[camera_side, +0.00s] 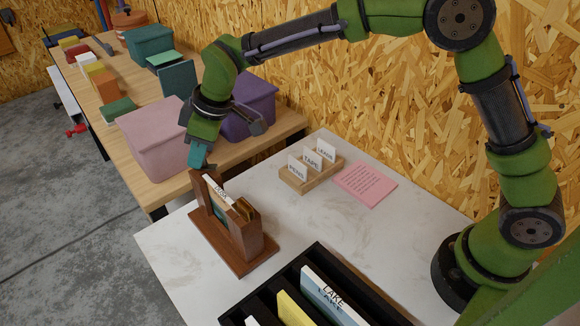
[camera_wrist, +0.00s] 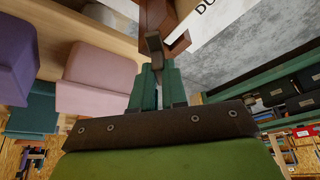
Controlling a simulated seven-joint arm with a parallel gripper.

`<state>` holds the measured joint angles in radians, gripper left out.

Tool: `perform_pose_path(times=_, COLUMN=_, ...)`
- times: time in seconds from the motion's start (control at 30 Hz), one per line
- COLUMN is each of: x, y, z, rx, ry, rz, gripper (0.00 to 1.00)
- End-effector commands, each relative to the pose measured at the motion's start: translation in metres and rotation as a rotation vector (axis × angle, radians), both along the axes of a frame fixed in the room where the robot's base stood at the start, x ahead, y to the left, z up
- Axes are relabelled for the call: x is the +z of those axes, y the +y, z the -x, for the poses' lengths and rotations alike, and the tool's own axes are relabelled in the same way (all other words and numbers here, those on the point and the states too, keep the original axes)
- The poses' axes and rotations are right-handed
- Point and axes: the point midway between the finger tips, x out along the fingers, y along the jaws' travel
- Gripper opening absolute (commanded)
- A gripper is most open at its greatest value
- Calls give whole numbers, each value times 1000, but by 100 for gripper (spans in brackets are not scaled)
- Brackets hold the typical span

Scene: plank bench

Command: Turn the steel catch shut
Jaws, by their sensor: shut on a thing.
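A brown wooden stand (camera_side: 251,241) with two uprights sits on the white table and holds a white card and a dark green piece between them. In the wrist view, part of its wood (camera_wrist: 176,40) shows, with a white card (camera_wrist: 215,22) lettered "DU" beside it. The dark grey catch (camera_wrist: 153,43) sits at the wood, its end between my teal fingertips. My gripper (camera_side: 199,160) points down at the top of the stand's left upright. In the wrist view my gripper (camera_wrist: 156,72) is shut on the catch. The side view hides the catch behind my fingers.
A black slotted tray (camera_side: 318,256) with several cards stands at the front. A small wooden holder (camera_side: 312,174) with lettered cards and a pink note (camera_side: 365,184) lie behind. Pink (camera_side: 155,139) and purple (camera_side: 249,106) bins stand close to my wrist on the plank bench.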

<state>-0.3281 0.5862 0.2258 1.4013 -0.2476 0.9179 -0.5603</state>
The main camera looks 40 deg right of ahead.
Motion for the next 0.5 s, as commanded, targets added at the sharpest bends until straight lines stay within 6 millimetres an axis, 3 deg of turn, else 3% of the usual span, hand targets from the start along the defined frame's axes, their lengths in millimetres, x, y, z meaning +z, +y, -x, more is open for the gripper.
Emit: perform_pose_path(times=0.5, x=-3, y=1, z=3, rx=-483, ry=6, rz=8, gripper=0)
